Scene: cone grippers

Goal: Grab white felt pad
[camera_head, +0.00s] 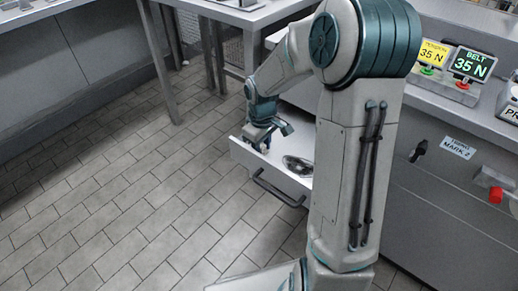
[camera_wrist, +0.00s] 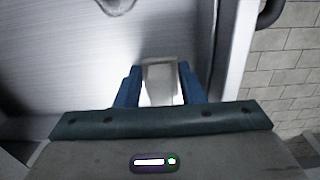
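My gripper (camera_head: 262,141) reaches down into an open drawer in the head view. In the wrist view its two blue fingers (camera_wrist: 160,76) stand apart, one on each side of a small pale grey-white block that looks like the felt pad (camera_wrist: 161,73). The pad fills nearly all the room between the fingertips. I cannot tell whether the fingers press on it or only stand beside it. In the head view the pad cannot be made out at the gripper.
The open drawer (camera_head: 240,154) has a dark handle (camera_head: 277,190) on its front. A shiny metal dish (camera_head: 297,165) lies in it, right of my gripper; part of a shiny object (camera_wrist: 117,4) shows at the wrist view's top. Drawer walls are close to the gripper. Tiled floor lies open to the left.

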